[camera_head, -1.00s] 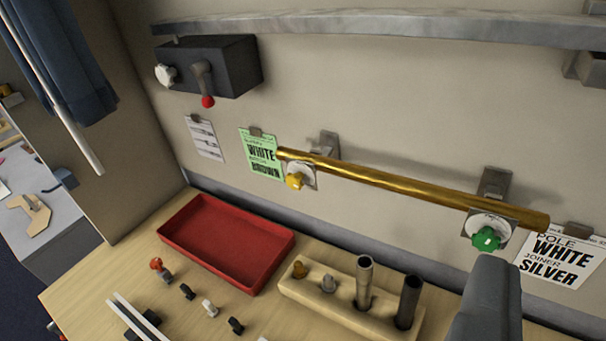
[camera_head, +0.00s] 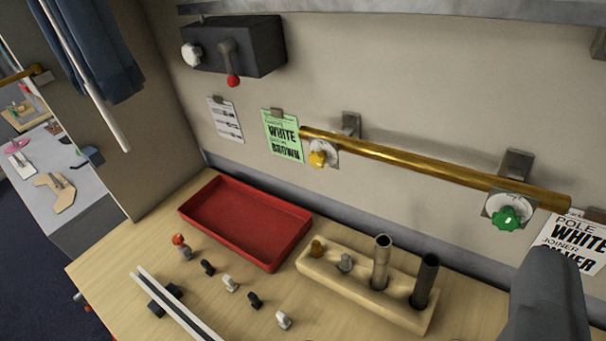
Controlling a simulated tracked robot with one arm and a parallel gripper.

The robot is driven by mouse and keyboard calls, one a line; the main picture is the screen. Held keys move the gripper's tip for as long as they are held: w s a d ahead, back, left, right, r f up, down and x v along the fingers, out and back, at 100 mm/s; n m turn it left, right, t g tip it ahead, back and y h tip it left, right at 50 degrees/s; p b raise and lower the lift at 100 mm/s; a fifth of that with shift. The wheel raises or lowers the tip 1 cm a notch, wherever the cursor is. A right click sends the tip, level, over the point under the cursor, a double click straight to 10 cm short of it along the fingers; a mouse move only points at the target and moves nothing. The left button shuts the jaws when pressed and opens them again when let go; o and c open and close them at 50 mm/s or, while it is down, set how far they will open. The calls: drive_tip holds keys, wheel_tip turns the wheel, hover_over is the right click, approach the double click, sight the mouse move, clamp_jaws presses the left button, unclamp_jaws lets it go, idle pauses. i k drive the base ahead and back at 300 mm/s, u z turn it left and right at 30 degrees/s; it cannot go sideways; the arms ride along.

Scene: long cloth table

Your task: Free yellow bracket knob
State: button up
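The yellow knob (camera_head: 317,159) sits on the left wall bracket (camera_head: 351,124), under the left end of a gold pole (camera_head: 420,165). The pole runs across the wall to the right bracket (camera_head: 516,164), which carries a green knob (camera_head: 506,217). A grey part of my gripper (camera_head: 550,295) shows at the lower right, apart from the knobs and well to the right of the yellow one. Its fingertips cannot be made out, so its opening is hidden.
A red tray (camera_head: 187,212) and a wooden holder (camera_head: 350,289) with tubes and finials stand on the wooden table. Small fittings and white rails (camera_head: 175,305) lie in front. A dark box (camera_head: 235,45) with a red-tipped lever hangs on the wall below a shelf (camera_head: 400,10).

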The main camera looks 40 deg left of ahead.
sight(316, 159)
drive_tip(key=k, duration=0.4)
drive_tip(key=z, duration=1.2)
drive_tip(key=k, duration=1.2)
drive_tip(key=u, duration=1.7)
drive_tip(key=i, duration=1.05)
drive_tip(key=u, duration=0.05)
